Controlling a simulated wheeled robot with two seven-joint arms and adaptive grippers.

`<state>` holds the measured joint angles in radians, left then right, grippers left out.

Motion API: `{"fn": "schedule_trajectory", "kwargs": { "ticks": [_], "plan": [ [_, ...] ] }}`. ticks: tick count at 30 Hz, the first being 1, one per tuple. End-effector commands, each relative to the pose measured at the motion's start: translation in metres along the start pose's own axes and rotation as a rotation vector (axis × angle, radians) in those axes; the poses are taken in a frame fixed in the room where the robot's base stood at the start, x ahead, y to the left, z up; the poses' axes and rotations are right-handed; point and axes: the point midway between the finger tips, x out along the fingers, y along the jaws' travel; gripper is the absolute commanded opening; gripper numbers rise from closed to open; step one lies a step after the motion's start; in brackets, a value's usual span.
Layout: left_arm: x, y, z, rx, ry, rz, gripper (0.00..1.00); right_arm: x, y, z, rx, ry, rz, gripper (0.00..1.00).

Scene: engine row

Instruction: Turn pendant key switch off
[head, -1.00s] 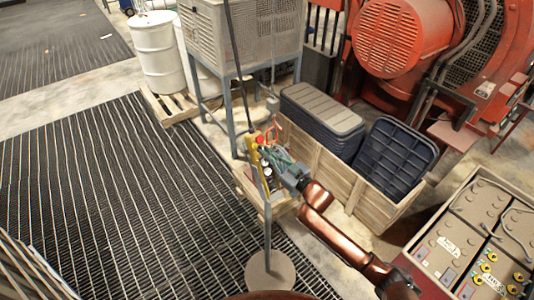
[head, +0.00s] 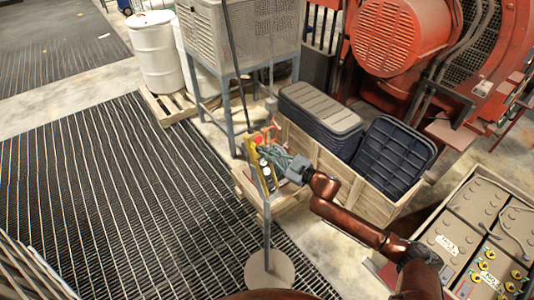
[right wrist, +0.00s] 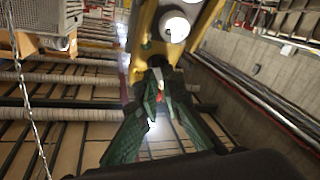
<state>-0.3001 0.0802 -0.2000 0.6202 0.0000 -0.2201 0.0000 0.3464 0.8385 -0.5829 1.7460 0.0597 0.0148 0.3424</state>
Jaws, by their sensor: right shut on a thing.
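The yellow pendant (head: 251,153) hangs at the top of a thin grey stand. In the right wrist view the pendant (right wrist: 143,42) fills the top middle, with round pale buttons on its face. My right gripper (head: 264,152) is at the pendant's upper part, coming from the right. In the right wrist view its green-padded fingers (right wrist: 158,86) close together at the pendant's end, around a small part that appears to be the key switch. The fingers hide most of the key, so its turn angle cannot be read. My left gripper is not in view.
A wooden crate (head: 352,198) with dark stacked bins (head: 395,157) stands right of the pendant. A grey cabinet on legs (head: 240,42) is behind it. The stand's round base (head: 268,268) rests below. Open grating (head: 110,200) lies to the left.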

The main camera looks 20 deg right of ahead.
Motion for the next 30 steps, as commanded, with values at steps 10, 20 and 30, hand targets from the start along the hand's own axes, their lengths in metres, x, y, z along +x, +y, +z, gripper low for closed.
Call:
{"fn": "schedule_trajectory", "kwargs": {
  "ticks": [10,20,30],
  "plan": [
    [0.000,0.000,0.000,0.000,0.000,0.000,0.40,0.000,0.001,-0.001,-0.001,0.002,0.001,0.19],
    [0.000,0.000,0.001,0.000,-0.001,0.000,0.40,0.000,0.000,0.000,0.000,0.001,0.001,0.25],
    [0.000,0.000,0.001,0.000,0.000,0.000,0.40,-0.043,0.000,0.002,0.001,-0.004,0.001,0.25]
  ]
}}
